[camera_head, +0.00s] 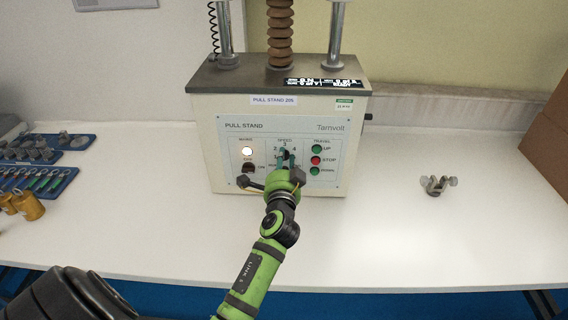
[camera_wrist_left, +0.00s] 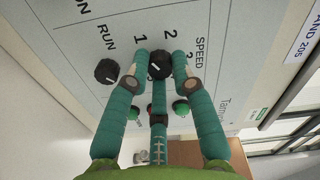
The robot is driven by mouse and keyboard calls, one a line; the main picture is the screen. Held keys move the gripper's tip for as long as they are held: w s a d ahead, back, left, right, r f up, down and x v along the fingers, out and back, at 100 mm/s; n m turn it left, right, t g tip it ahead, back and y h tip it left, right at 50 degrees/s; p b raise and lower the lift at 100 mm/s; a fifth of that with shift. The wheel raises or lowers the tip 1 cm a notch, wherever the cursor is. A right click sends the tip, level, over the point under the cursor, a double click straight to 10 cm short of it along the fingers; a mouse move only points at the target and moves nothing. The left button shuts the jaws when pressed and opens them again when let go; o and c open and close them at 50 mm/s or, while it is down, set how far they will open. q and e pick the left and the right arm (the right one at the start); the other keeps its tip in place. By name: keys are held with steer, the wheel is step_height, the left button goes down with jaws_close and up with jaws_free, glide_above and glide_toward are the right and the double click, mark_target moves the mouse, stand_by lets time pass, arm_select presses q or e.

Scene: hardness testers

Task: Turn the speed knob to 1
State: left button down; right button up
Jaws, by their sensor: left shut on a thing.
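The speed knob (camera_wrist_left: 160,64) is black and round, on the pull stand's front panel (camera_head: 235,127), with printed numbers around it. My left gripper (camera_wrist_left: 160,72) is shut on the knob, with teal fingertips on either side of it and a further finger below. In the head view the left gripper (camera_head: 285,160) covers most of the knob and part of its scale. The numbers 1, 2 and 3 show beside the knob in the wrist view. I cannot tell for certain which number its pale mark points to. My right gripper is not in view.
A smaller black RUN knob (camera_wrist_left: 106,71) is beside the speed knob. Green and red buttons (camera_head: 316,160) are on the panel's right. A metal clamp (camera_head: 437,185) lies on the white table (camera_head: 400,235). Blue trays (camera_head: 62,181) and brass weights (camera_head: 28,205) are at left.

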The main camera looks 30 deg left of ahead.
arm_select(q)
steer(key=shift+d, duration=0.1)
stand_by(0.4)
steer(key=c, duration=1.1)
jaws_free()
steer(key=shift+o, duration=0.2)
steer(key=v, duration=0.7)
steer(key=shift+s+d, duration=0.2)
